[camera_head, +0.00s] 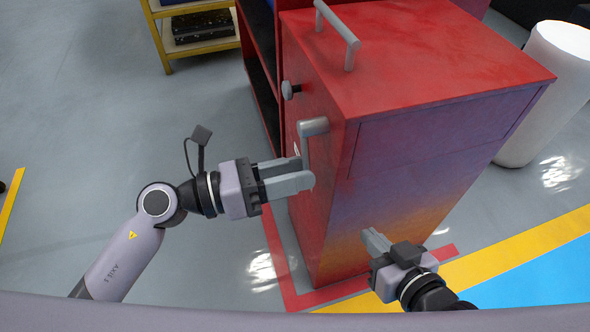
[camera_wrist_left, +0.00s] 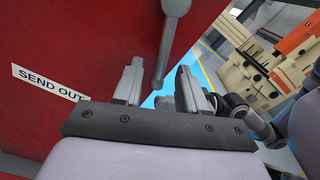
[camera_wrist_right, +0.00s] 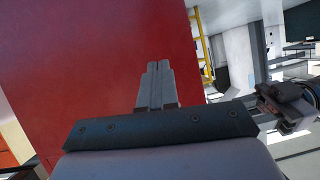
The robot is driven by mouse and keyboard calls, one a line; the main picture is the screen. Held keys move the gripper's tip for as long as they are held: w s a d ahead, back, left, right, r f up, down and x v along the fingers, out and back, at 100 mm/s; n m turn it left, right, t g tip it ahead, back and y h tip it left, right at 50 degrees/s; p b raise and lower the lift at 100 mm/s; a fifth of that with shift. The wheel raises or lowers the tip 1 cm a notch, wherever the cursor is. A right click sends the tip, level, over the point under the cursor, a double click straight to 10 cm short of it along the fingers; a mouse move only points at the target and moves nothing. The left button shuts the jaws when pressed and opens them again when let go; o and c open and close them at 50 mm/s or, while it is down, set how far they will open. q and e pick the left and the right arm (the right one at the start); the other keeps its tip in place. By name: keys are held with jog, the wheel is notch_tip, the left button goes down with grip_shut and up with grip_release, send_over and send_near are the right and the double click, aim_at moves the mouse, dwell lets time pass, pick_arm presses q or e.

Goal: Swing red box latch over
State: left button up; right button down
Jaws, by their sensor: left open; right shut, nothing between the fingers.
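The red box (camera_head: 430,50) stands in the middle right of the head view, its near side fading to purple and orange. Its grey latch (camera_head: 314,126) is on the left face near the front edge, with the lever pointing down. In the left wrist view the latch (camera_wrist_left: 170,40) hangs with its tip between the finger ends. My left gripper (camera_head: 303,172) is open around the lower end of the lever; contact cannot be told. My right gripper (camera_head: 372,236) is shut and empty in front of the box's near side; the right wrist view shows its fingers together (camera_wrist_right: 157,68).
A grey knob (camera_head: 290,90) sits on the left face and a grey handle (camera_head: 338,35) on top of the box. A SEND OUT label (camera_wrist_left: 47,83) is on the red face. A white cylinder (camera_head: 545,95) stands at right.

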pick_arm(q)
jog(key=shift+b+v, duration=0.75)
jog(key=shift+v, duration=2)
pick_arm(e)
jog(key=shift+s+a+f, duration=0.1)
jog(key=shift+s+f, duration=0.05)
jog(key=shift+f, duration=0.4)
jog(key=shift+s+a+f, duration=0.1)
jog(key=shift+s+f, duration=0.05)
jog(key=shift+f, duration=0.4)
pick_arm(q)
jog(key=shift+f, duration=0.2)
jog(key=v, duration=0.7)
jog(key=shift+r+p, duration=0.35)
jog(key=shift+p, duration=0.05)
pick_arm(e)
notch_tip(320, 180, up, 8)
jog(key=w+a+t+y, duration=0.1)
jog(key=shift+a+r+y, duration=0.15)
jog(key=shift+a+y, duration=0.1)
jog(key=shift+y, duration=0.15)
